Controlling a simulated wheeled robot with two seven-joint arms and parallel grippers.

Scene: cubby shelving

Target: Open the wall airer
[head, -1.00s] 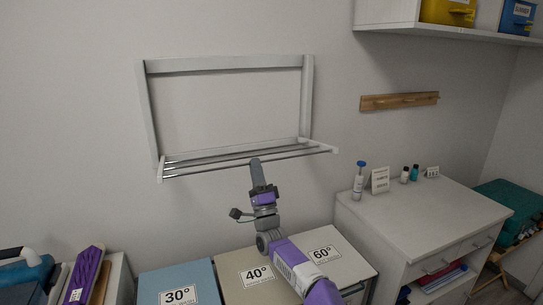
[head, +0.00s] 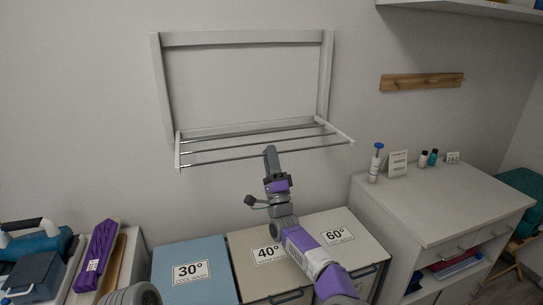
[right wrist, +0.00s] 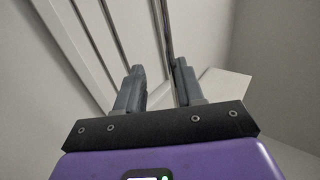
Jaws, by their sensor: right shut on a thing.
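The wall airer (head: 241,38) is a pale grey frame fixed on the wall in the head view. Its rack of thin bars (head: 232,147) stands out from the frame's lower edge towards me, sloping slightly. My right gripper (head: 270,152) is at the rack's front bar, around the middle of its length, and is shut on it. In the right wrist view, the two grey fingers (right wrist: 159,72) point at the airer's slats, with a dark thin bar close to the right finger. The exact grip is hard to see there. My left gripper is not in view.
Below the airer stand bins marked 30° (head: 190,272), 40° (head: 268,256) and 60° (head: 337,236). A white cabinet (head: 440,205) with bottles is at the right. A wooden peg rail (head: 421,82) is on the wall. A purple item (head: 97,254) lies at the left.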

